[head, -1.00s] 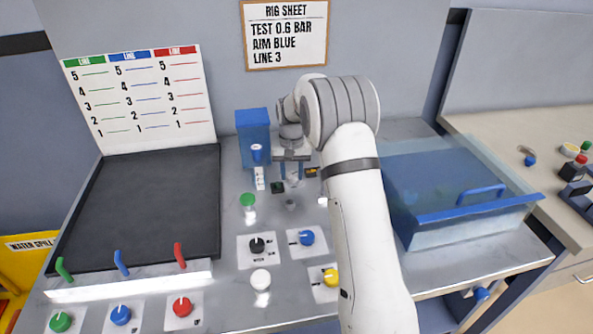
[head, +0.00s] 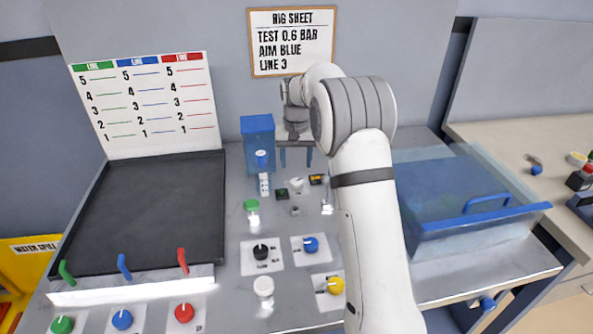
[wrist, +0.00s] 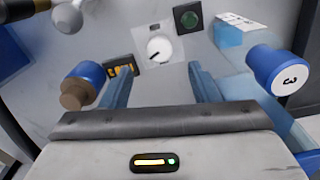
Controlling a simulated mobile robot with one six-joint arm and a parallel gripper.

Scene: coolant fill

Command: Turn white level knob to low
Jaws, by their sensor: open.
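The white level knob (head: 297,184) sits on a pale plate on the rig deck, below my gripper in the head view. In the wrist view the white knob (wrist: 158,48) shows whole, with a small dark mark on its lower left side. Its scale words are too small to read. My gripper (head: 296,156) is open and empty, above the deck and apart from the knob. In the wrist view its two blue fingers (wrist: 160,75) stand wide apart, with the knob in line with the gap beyond their tips.
An amber display (wrist: 121,66) and a dark green button (wrist: 188,18) flank the knob. A blue cap marked 3 (wrist: 276,72) is close to the right finger. A blue box (head: 257,140) stands left of my gripper. Black, blue and yellow knobs (head: 336,285) lie nearer the front.

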